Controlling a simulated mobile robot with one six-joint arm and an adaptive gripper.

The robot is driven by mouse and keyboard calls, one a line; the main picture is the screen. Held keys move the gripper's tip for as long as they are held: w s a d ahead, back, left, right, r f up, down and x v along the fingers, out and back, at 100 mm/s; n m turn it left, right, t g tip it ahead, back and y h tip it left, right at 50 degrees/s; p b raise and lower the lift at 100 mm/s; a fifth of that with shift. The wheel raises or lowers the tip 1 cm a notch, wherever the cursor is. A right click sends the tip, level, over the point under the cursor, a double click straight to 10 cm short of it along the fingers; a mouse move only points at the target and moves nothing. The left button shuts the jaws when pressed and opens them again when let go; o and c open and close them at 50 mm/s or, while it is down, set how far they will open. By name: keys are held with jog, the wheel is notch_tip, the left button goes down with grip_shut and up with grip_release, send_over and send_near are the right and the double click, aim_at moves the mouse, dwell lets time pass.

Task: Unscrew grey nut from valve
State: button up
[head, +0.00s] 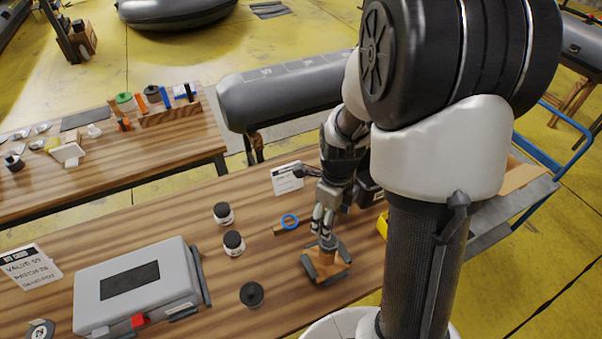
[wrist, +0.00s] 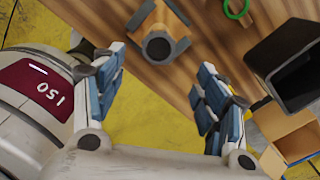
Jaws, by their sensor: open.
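A wooden stand (head: 327,257) with dark grey side bars is on the workbench. A small grey part (head: 328,243), likely the nut on the valve, sits on top of it, just below my gripper (head: 323,229). In the wrist view, a dark grey rounded end (wrist: 158,47) with a wooden block (wrist: 158,18) shows beyond the fingertips. Whether it is nut or valve is hard to tell. My gripper (wrist: 158,85) is open, its blue-padded fingers wide apart, with nothing between them. In the head view the fingers partly hide the top of the stand.
Black-capped jars (head: 233,243) and a grey case (head: 137,285) are farther left. A yellow bin (head: 382,225) is at right. A large grey inflatable tube (head: 285,91) lies behind. A green ring (wrist: 237,9) shows in the wrist view.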

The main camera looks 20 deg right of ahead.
aim_at(329, 242)
jog(key=f+b, duration=0.2)
jog(key=f, duration=0.1)
jog(key=f+b, duration=0.6)
jog(key=f, duration=0.1)
jog(key=shift+s, duration=0.25)
jog(key=shift+c, duration=0.5)
jog(key=c, duration=1)
